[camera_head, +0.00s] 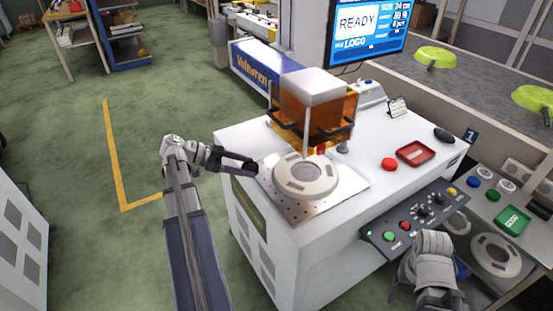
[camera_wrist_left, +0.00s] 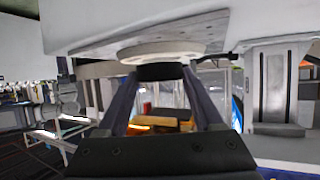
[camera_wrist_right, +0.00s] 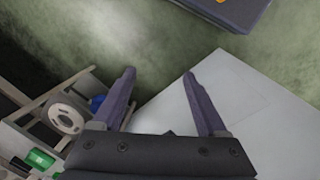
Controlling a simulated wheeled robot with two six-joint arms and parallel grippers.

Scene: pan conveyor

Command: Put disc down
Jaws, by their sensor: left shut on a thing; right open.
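A pale grey disc (camera_head: 305,177) with a raised ring is over the perforated metal plate (camera_head: 346,184) of the white machine, level with it. Whether it rests fully on the plate or sits just above is hard to tell. My left gripper (camera_head: 252,167) reaches in from the left and is shut at the disc's near-left edge. In the left wrist view the disc (camera_wrist_left: 185,50) shows against the plate (camera_wrist_left: 100,40), with a dark piece between the left fingertips (camera_wrist_left: 162,72). My right gripper (camera_wrist_right: 160,75) is open and empty; its fingers stand apart.
An orange-windowed housing (camera_head: 290,104) stands right behind the disc. A control panel (camera_head: 415,218) with buttons and a red tray (camera_head: 416,153) lie to the right. Another disc (camera_head: 495,256) sits at the right station, near my right gripper. A screen (camera_head: 368,28) reads READY.

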